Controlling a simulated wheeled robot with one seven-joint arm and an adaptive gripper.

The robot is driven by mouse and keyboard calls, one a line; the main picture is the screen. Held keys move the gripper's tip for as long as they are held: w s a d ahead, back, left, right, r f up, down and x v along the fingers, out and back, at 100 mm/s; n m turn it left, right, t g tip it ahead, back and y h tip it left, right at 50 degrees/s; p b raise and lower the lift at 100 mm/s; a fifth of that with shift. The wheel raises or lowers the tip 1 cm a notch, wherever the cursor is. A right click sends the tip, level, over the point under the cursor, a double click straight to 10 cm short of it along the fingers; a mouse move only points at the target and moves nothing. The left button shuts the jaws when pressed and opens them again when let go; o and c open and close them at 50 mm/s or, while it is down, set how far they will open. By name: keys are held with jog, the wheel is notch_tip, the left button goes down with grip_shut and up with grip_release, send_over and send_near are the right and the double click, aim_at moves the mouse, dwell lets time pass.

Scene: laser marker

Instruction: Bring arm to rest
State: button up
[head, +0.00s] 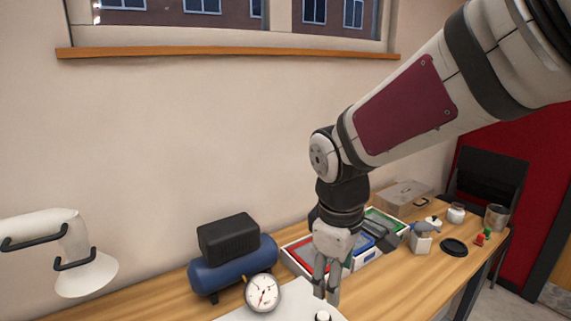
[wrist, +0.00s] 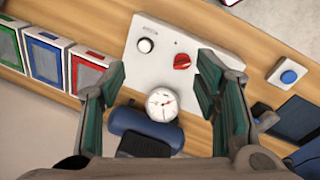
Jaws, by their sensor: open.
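My gripper (head: 327,290) hangs from my arm over the wooden bench in the head view, pointing down. In the wrist view my gripper (wrist: 158,95) has its two fingers wide apart with nothing between the tips. Beneath it in the wrist view is a white panel (wrist: 215,62) with a red knob (wrist: 182,62) and a white round knob (wrist: 146,45). The panel (head: 290,300) is partly cut off at the bottom of the head view.
A blue air compressor (head: 232,267) with a gauge (head: 263,293) stands left of my gripper. Colored trays (head: 290,252) lie behind it. Jars, a spray bottle (head: 421,238) and a black lid (head: 453,247) are to the right. A blue button (wrist: 289,77) shows in the wrist view.

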jog(key=s+d+r+m+t, duration=0.1)
jog(key=s+d+r+m, duration=0.3)
jog(key=s, duration=0.3)
jog(key=s+d+r+m+t, duration=0.2)
jog(key=s+d+r+m, duration=0.2)
jog(key=s+d+m, duration=0.2)
jog(key=shift+s+m+t+y, duration=0.3)
jog(key=shift+s+m+y, duration=0.15)
jog(key=shift+s, duration=0.45)
jog(key=shift+d, duration=0.1)
